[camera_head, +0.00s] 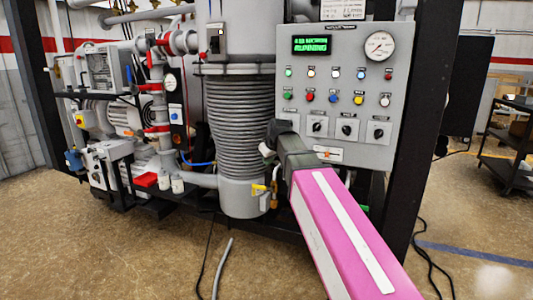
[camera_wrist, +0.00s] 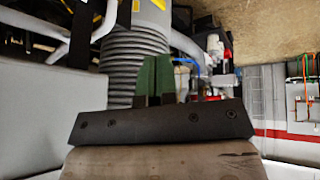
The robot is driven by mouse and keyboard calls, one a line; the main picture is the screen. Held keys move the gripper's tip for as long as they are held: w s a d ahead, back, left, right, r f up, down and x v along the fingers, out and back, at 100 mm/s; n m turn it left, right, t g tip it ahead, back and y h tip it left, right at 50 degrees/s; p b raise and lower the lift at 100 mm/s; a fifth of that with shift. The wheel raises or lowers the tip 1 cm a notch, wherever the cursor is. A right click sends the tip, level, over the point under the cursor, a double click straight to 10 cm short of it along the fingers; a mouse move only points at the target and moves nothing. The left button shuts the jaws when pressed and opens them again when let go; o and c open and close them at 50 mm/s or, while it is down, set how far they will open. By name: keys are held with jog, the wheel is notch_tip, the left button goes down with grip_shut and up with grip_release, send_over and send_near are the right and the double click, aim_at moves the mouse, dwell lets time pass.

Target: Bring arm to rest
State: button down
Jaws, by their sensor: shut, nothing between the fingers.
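My arm reaches from the bottom right of the head view toward the furnace, its dark end just in front of the control panel's lower left corner. I cannot make out the fingers there. In the wrist view my gripper (camera_wrist: 156,62) shows as green fingers close together beyond a dark bracket. It is shut and empty. The grey ribbed column (camera_head: 238,118) stands left of the arm's end and shows behind the fingers in the wrist view (camera_wrist: 128,52). The gap between the fingers and the column is hard to judge.
The control panel (camera_head: 338,85), with a lit green display, lamps and knobs, is close to my arm. Pumps and pipes (camera_head: 130,110) fill the left. A dark frame post (camera_head: 420,140) stands right of my arm. A cart (camera_head: 508,150) stands far right; floor between is mostly clear.

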jog(key=s+d+f+m+g+h, duration=0.1)
jog(key=s+d+f+m+g, duration=0.1)
jog(key=s+d+f, duration=0.4)
jog(key=s+d+f+m+g+h, duration=0.1)
jog(key=s+d+f+m, duration=0.2)
jog(key=f, duration=1.4)
jog(key=s+d+f+m+g, duration=0.2)
jog(key=s+d+f+m, duration=0.1)
jog(key=s+d+f, duration=0.6)
notch_tip(320, 180, down, 2)
jog(key=s, duration=0.2)
jog(key=shift+s+d+f+g+h, duration=0.2)
jog(key=shift+s+d+g+h, duration=0.1)
jog(key=shift+s+h, duration=0.1)
